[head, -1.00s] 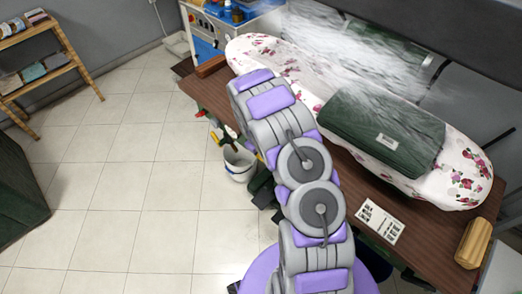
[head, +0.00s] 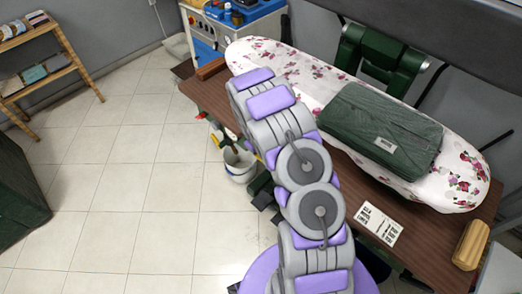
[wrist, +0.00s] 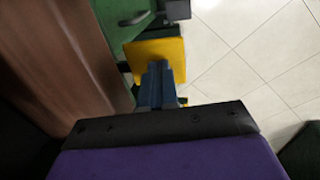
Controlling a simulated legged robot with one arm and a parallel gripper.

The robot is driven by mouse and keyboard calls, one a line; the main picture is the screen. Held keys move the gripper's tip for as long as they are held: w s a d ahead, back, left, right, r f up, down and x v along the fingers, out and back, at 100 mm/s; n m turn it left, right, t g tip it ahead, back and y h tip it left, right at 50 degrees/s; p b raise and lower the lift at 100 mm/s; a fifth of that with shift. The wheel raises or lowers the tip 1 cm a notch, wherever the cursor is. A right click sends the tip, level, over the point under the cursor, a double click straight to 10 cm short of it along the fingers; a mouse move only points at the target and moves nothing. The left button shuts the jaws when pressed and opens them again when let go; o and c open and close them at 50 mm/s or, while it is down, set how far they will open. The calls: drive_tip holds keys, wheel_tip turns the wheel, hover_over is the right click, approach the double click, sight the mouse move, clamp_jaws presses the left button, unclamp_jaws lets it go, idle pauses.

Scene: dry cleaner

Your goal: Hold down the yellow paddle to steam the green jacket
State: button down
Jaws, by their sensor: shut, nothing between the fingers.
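The dark green jacket (head: 378,125) lies folded, with a white label, on the floral ironing board (head: 300,75) in the head view. No steam shows over it. In the wrist view the yellow paddle (wrist: 172,58) sits beside a green machine part. My gripper (wrist: 160,72) is shut and empty, its dark blue fingers over the paddle's near part. I cannot tell whether the fingertips press on it or hover above. In the head view my arm hides the gripper, and I cannot make out the paddle there.
The board stands on a brown table (head: 205,98) with a printed card (head: 378,222) and a wooden block (head: 471,245) on it. A white bucket (head: 240,165) stands on the floor by the table edge.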

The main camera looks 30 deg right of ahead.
drive_tip(key=w+d+p+v, duration=0.1)
drive_tip(key=p+v, duration=0.2)
drive_tip(key=v, duration=1)
drive_tip(key=shift+s+r, duration=0.25)
drive_tip(key=shift+r, duration=0.05)
drive_tip(key=shift+d, duration=0.1)
